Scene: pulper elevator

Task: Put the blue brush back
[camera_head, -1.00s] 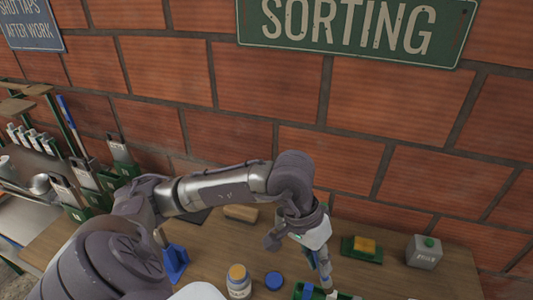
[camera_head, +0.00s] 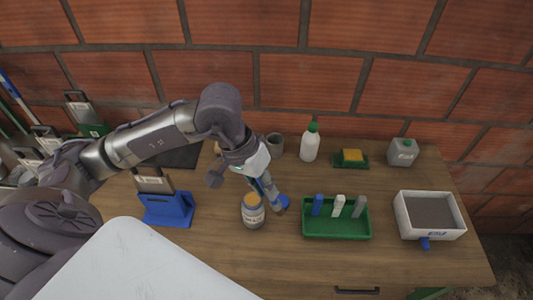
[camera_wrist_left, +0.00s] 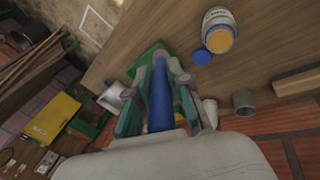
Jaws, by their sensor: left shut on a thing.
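My left gripper (camera_head: 264,188) is shut on the blue brush and hangs over the table, apparently next to the jar. In the left wrist view the blue brush (camera_wrist_left: 160,95) shows as a long blue handle between the two fingers of the left gripper (camera_wrist_left: 158,85). Its far end lies in line with the green tray. In the head view the brush is mostly hidden by my gripper. The green tray (camera_head: 335,231) holds a blue, a white and a grey upright piece. A blue stand (camera_head: 168,208) is at the left. My right gripper is not in view.
An open jar (camera_head: 253,212) and a blue lid (camera_head: 283,203) are close to the gripper. A white bottle (camera_head: 310,143), yellow sponge (camera_head: 351,155) and grey canister (camera_head: 403,152) stand along the wall. A white bin (camera_head: 430,214) is at the right. Bare wood lies between them.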

